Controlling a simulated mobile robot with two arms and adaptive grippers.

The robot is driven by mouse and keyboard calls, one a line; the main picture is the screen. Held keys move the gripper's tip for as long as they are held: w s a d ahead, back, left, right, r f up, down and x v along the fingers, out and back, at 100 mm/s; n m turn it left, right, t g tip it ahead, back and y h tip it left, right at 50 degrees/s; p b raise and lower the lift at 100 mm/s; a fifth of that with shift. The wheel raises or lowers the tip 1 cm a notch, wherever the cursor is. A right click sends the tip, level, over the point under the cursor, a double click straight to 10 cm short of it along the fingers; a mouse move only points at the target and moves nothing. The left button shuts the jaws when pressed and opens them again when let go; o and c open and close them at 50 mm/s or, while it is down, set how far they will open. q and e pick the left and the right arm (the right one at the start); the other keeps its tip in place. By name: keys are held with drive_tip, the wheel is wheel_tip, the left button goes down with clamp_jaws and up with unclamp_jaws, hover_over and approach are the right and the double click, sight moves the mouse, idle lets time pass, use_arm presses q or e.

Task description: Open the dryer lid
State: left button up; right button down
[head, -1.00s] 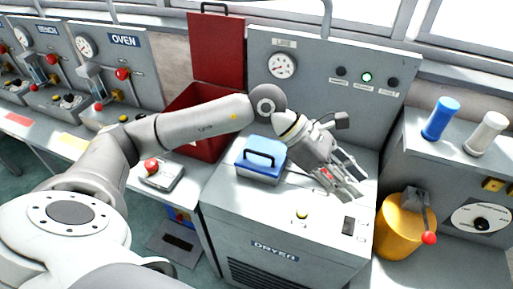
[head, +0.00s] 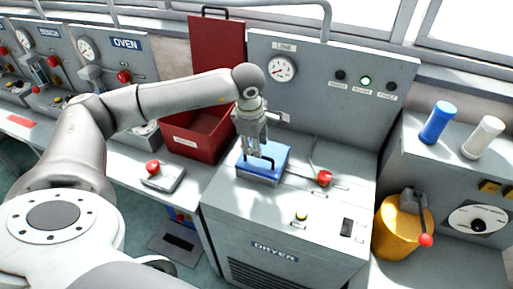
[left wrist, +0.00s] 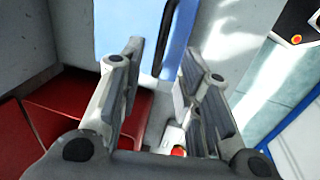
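The dryer (head: 290,225) is a grey cabinet with a sloping back panel. Its blue lid (head: 278,160) is shut on the top, with a black bar handle (head: 262,160). My left gripper (head: 257,149) points down just over the lid at the handle. In the left wrist view, my left gripper (left wrist: 163,66) is open with its fingers apart. The handle (left wrist: 165,38) shows just beyond and between the fingertips, against the blue lid (left wrist: 140,25). Nothing is held. My right gripper is in neither view.
A lever with a red knob (head: 324,178) stands on the dryer top right of the lid. An open red bin (head: 190,145) is left of the lid. A yellow canister (head: 402,225) stands at the right. The dryer's front top is mostly clear.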

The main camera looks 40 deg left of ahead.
use_arm(q)
drive_tip(key=shift+w+f+p, duration=0.2)
drive_tip(key=shift+f, duration=0.85)
drive_tip(key=shift+w+f+p, duration=0.2)
drive_tip(key=shift+f, duration=0.85)
drive_tip(key=shift+c, duration=0.5)
clamp_jaws()
